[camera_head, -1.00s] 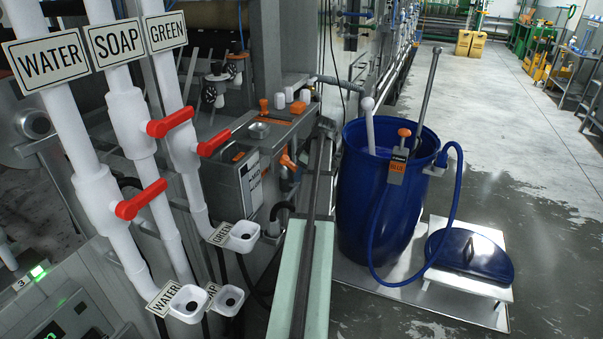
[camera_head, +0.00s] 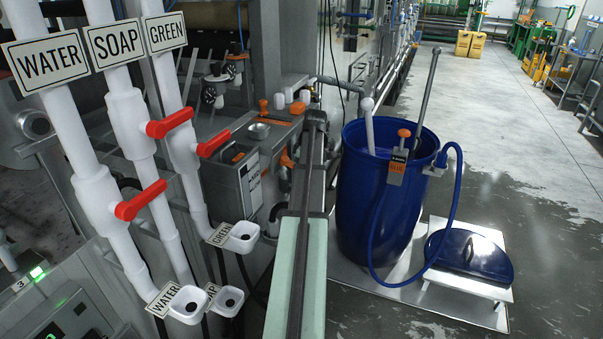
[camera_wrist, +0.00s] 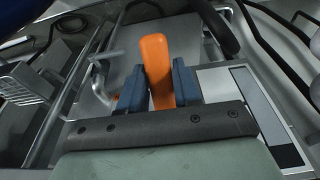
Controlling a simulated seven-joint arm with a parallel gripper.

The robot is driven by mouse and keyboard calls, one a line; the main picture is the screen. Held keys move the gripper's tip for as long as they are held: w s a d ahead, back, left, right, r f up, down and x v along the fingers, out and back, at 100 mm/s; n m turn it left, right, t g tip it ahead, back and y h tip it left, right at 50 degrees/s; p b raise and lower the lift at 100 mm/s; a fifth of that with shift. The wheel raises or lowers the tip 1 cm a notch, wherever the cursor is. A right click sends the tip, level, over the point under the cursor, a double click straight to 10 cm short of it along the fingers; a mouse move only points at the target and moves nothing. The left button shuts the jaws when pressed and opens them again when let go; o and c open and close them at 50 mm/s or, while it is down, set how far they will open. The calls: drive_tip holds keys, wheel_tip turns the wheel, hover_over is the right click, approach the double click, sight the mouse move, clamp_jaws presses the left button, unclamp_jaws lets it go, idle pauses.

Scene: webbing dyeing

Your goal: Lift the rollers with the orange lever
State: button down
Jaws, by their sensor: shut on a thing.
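The orange lever (camera_wrist: 156,70) stands upright in the middle of the wrist view. My gripper (camera_wrist: 158,88) has its two dark blue finger pads on either side of the lever, shut on it. The lever's lower end is hidden behind the dark bar of my gripper. In the head view my arm reaches away toward the machine, and its far end hides the fingers; I cannot make out the held lever there. A brown roller (camera_head: 208,14) shows partly at the top of the machine, behind the pipes.
White pipes with red valve handles (camera_head: 140,200) and small funnels (camera_head: 187,305) stand left of my arm. A metal container (camera_head: 236,180) is close on its left. A blue barrel (camera_head: 375,205) with a hose stands close on its right. Open floor lies beyond.

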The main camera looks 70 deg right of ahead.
wheel_tip(320, 180, up, 3)
drive_tip(key=g, duration=0.4)
drive_tip(key=shift+s+d+f, duration=0.1)
drive_tip(key=shift+r+g, duration=0.45)
drive_tip(key=shift+g, duration=0.35)
drive_tip(key=shift+r+g, duration=0.45)
drive_tip(key=shift+g, duration=0.35)
drive_tip(key=c, duration=0.9)
unclamp_jaws()
drive_tip(key=shift+r, duration=0.1)
drive_tip(key=shift+v, duration=3.7)
